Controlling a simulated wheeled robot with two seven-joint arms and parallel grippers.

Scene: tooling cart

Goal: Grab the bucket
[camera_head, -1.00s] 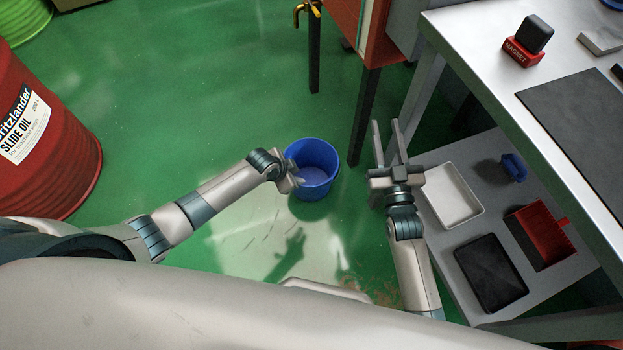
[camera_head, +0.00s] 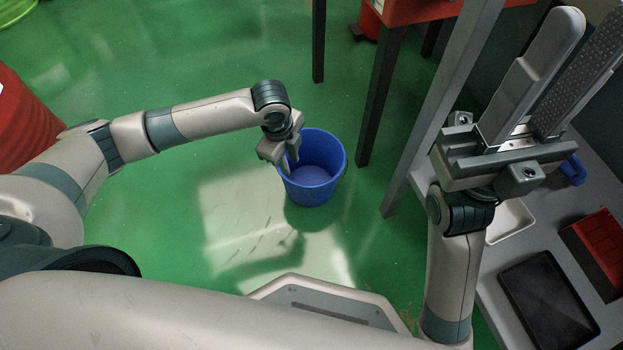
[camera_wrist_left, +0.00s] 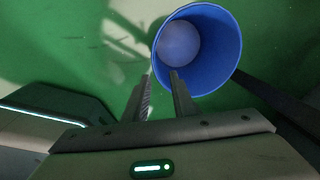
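A blue bucket (camera_head: 315,185) stands upright on the green floor, its open top facing up. It also shows in the left wrist view (camera_wrist_left: 215,70). My left gripper (camera_head: 288,165) is at the bucket's left rim, pointing down. In the left wrist view its fingers (camera_wrist_left: 160,76) are apart; one overlaps the bucket's opening and the other lies outside the rim. Whether either finger touches the wall cannot be told. My right gripper (camera_head: 590,20) is raised at the right, fingers spread and empty, away from the bucket.
A grey cart shelf (camera_head: 485,290) at the right holds a white tray (camera_head: 508,222), a black tray (camera_head: 545,300) and a red bin (camera_head: 600,250). Dark table legs (camera_head: 378,100) stand behind the bucket. A red drum (camera_head: 25,120) is at the far left.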

